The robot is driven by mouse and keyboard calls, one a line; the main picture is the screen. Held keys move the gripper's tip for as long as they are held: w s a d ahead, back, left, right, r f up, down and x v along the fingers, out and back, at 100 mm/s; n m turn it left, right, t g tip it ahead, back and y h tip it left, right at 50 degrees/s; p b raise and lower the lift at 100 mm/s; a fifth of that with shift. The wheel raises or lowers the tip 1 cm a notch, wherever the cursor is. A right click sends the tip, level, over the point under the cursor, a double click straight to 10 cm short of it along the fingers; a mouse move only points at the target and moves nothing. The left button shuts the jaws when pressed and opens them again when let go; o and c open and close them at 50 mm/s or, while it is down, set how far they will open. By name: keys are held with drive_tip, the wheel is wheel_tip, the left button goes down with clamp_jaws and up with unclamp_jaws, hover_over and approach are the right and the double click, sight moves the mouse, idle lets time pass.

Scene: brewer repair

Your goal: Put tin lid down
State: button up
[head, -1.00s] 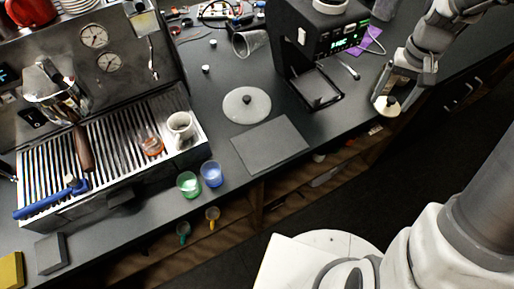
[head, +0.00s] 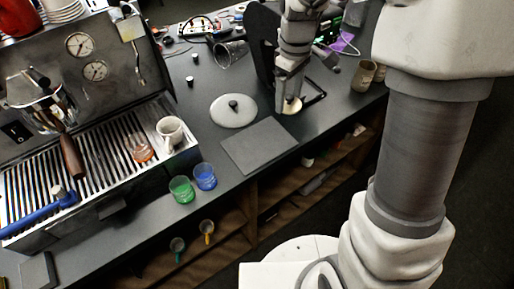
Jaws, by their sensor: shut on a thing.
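The tin lid (head: 294,107) is a small, round, cream-coloured disc. My gripper (head: 289,97) is shut on it and points down. The lid shows below the fingertips, in front of the black grinder and just beyond the far right corner of the dark square mat (head: 259,146). I cannot tell how high it is above the counter. My arm hides much of the grinder behind it.
A grey round lid with a black knob (head: 233,110) lies left of my gripper. Green (head: 181,189) and blue (head: 205,177) cups stand near the counter's front edge. Two brownish tins (head: 364,76) stand at the right. The mat is bare.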

sight(258, 144)
drive_tip(key=s+a+f+n+b, duration=0.1)
drive_tip(key=a+f+n+b, duration=0.2)
drive_tip(key=n, duration=0.5)
drive_tip(key=s+a+f+n+b, duration=0.1)
drive_tip(key=a+n+b, duration=0.1)
drive_tip(key=a+n, duration=0.35)
drive_tip(key=shift+n, duration=0.75)
drive_tip(key=f, duration=0.6)
drive_tip(key=d+f+b, duration=0.1)
drive_tip(key=f, duration=0.2)
drive_tip(key=shift+f, duration=0.15)
drive_tip(key=shift+f+b, duration=0.2)
drive_tip(key=shift+b, duration=0.1)
drive_tip(key=o, duration=1.2)
drive_tip(key=shift+c, duration=0.2)
drive_tip(key=shift+r, duration=0.1)
drive_tip(key=shift+r, duration=0.1)
